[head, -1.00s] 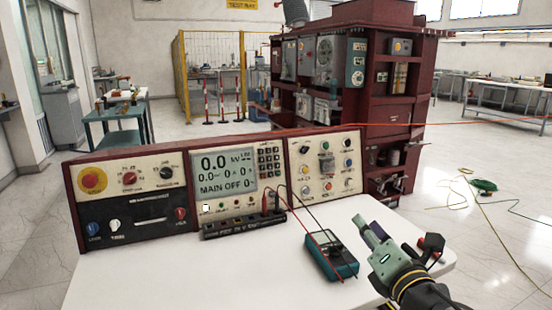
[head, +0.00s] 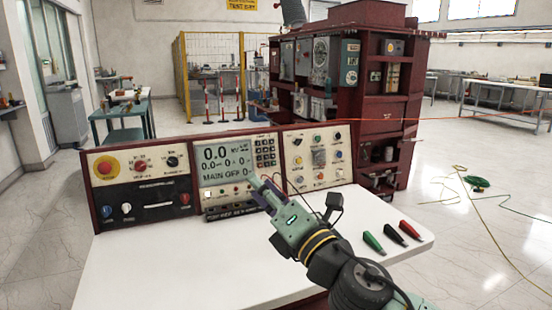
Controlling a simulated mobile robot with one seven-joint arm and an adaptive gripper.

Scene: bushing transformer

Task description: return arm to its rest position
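My arm reaches in from the lower right of the head view, over the white table. My gripper (head: 258,188) points up and left, at the lower edge of the console's display in the picture. Its fingers overlap the dark terminal strip, and whether they touch anything cannot be told. I cannot make out a gap between the fingertips or anything held. The handheld meter is hidden, apparently behind my arm; parts of its red and black leads show beside it.
The control console (head: 220,172) runs along the back of the white table (head: 190,265). Green (head: 373,242), black (head: 394,235) and red (head: 410,230) clips lie on the right of the table. The dark red transformer cabinet (head: 345,110) stands behind. The table's left front is clear.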

